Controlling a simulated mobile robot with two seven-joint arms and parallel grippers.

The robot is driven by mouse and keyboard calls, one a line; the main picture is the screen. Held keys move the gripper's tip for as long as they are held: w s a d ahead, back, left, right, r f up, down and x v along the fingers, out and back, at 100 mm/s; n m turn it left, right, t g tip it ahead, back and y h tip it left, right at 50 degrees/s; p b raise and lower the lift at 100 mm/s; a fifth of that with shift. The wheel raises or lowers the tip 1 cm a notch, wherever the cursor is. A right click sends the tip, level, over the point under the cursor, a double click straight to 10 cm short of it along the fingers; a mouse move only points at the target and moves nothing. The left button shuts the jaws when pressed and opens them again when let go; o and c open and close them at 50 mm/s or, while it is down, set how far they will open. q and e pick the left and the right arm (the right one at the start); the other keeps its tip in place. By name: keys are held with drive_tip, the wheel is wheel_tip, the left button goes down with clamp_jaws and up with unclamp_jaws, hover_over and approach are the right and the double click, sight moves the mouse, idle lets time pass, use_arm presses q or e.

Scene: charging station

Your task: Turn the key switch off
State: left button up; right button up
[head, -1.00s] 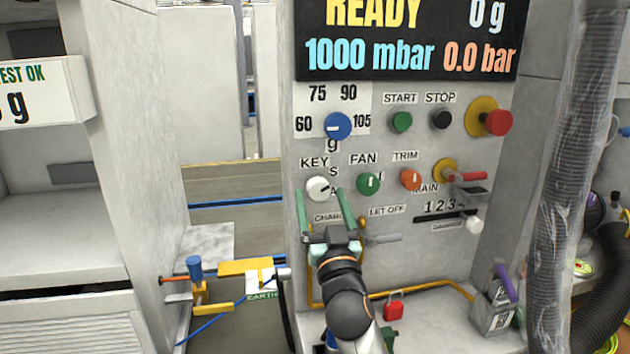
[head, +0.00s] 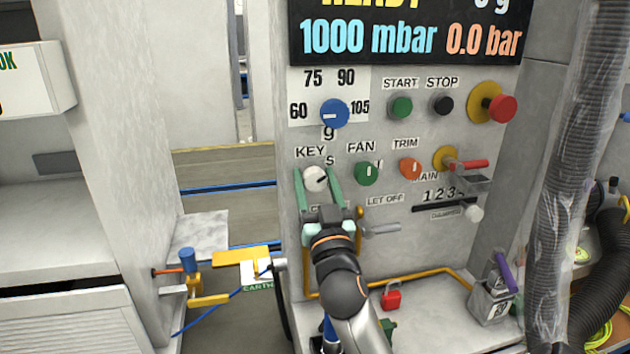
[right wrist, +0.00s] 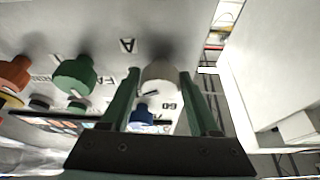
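The key switch (head: 316,179) is a white round knob under the KEY label on the grey panel. A dark mark on it points to the upper right. My right gripper (head: 314,174) is open, with its two green fingers on either side of the knob. In the right wrist view, the key switch (right wrist: 160,79) shows between the fingertips of the right gripper (right wrist: 160,76). A narrow gap seems to lie on each side, and I cannot tell whether either finger touches it. My left gripper is not in view.
Right of the key switch are the green FAN knob (head: 366,173) and the orange TRIM knob (head: 410,167). The blue dial (head: 334,113) is just above. A grey lever (head: 382,229) sticks out right of my gripper. A ribbed hose (head: 570,190) hangs at the right.

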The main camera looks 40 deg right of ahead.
drive_tip(key=c, duration=0.7)
drive_tip(key=shift+c, duration=0.9)
clamp_jaws()
